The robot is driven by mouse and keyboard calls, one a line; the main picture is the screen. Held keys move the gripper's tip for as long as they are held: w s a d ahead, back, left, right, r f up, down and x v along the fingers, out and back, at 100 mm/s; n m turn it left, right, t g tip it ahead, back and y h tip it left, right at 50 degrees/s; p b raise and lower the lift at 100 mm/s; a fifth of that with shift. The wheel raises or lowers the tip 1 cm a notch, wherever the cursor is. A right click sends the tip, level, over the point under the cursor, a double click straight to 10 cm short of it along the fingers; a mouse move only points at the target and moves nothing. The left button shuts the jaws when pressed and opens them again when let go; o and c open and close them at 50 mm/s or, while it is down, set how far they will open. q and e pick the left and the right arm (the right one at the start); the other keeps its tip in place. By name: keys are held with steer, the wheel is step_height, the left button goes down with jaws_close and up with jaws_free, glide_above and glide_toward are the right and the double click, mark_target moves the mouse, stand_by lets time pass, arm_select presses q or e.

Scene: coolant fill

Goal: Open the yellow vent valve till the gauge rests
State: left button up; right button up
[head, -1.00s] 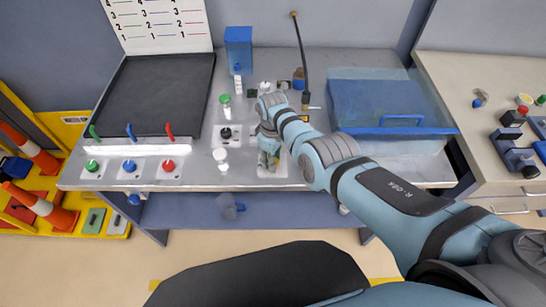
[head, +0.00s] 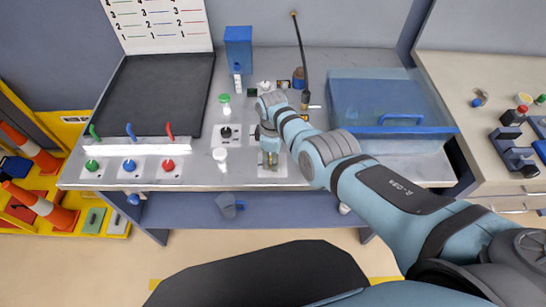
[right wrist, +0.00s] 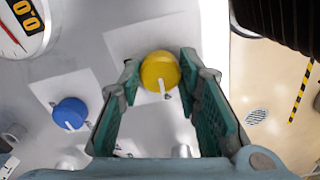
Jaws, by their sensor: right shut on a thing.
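The yellow vent valve (right wrist: 158,68) is a round knob with a white pointer mark, on a pale plate in the right wrist view. My right gripper (right wrist: 160,75) is shut on it, with one teal finger at each side. In the head view my right gripper (head: 268,160) points down at the bench and hides the knob. A round gauge (right wrist: 24,26) is partly in the right wrist view at top left, with a red needle and an orange-digit display; its rim is cut off. My left gripper is not in view.
A blue knob (right wrist: 70,113) sits left of the yellow one. On the bench (head: 330,60) are a green-topped fitting (head: 225,100), a black knob (head: 226,132), a white-capped fitting (head: 220,156) and, to the right, a clear blue tank (head: 385,105).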

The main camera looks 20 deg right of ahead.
steer(key=o, duration=1.1)
steer(key=shift+o, duration=0.2)
step_height(320, 180, up, 12)
